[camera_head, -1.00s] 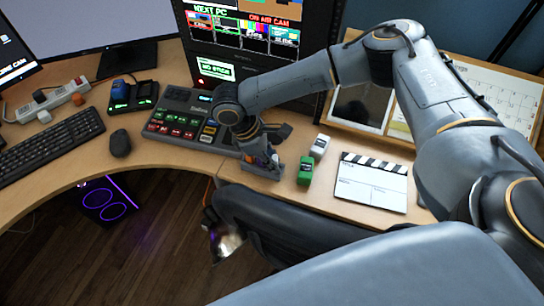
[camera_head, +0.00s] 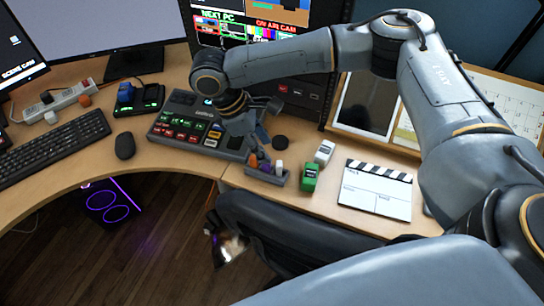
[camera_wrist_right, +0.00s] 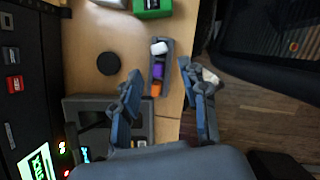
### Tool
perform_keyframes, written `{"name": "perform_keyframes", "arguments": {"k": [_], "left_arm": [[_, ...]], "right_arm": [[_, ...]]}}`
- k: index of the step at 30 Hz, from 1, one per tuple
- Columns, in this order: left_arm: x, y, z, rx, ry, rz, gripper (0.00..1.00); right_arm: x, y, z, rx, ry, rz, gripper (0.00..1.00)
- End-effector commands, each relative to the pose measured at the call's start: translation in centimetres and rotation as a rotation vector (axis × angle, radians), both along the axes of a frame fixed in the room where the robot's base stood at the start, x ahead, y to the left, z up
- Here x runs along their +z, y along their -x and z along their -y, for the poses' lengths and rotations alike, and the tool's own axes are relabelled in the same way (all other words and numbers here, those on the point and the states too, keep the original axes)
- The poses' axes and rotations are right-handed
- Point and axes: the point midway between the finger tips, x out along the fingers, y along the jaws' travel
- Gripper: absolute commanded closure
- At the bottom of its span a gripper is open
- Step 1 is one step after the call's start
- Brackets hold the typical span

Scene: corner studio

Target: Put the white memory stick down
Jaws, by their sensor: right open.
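The white memory stick (camera_head: 279,167) stands in a small grey tray (camera_head: 281,182) near the desk's front edge. In the right wrist view the white stick (camera_wrist_right: 159,47) is at the tray's far end, with a purple stick (camera_wrist_right: 157,72) and an orange stick (camera_wrist_right: 156,90) in line below it. My right gripper (camera_head: 262,122) is above and behind the tray, apart from the white stick. My left gripper does not show.
A control panel (camera_head: 178,127) lies left of the tray. A black round puck (camera_head: 280,142) is behind it. Green (camera_head: 309,177) and white (camera_head: 324,151) blocks and a clapperboard (camera_head: 376,190) lie to the right. A dark chair (camera_head: 300,225) stands before the desk.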

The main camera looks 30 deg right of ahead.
Motion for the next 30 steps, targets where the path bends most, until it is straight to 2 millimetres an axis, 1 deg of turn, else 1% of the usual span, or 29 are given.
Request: {"name": "perform_keyframes", "arguments": {"k": [1, 3, 8, 25, 28, 30], "left_arm": [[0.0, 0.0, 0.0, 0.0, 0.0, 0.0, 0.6], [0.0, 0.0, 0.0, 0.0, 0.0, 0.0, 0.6], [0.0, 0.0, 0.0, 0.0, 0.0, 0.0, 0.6], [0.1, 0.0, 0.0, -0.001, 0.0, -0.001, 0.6], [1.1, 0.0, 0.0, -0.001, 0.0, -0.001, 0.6], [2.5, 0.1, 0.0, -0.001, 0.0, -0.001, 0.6]], "right_arm": [[0.8, -0.2, -0.4, 0.001, -0.001, 0.001, 0.56], [1.8, -0.4, -0.7, 0.002, 0.001, 0.001, 0.56], [3.1, -0.6, -1.2, 0.001, 0.0, 0.0, 0.56], [3.4, -0.6, -1.3, 0.001, 0.001, -0.001, 0.56], [4.4, -0.6, -1.3, 0.001, 0.001, -0.001, 0.56], [5.8, -0.6, -1.3, 0.001, 0.0, 0.0, 0.56]]}}
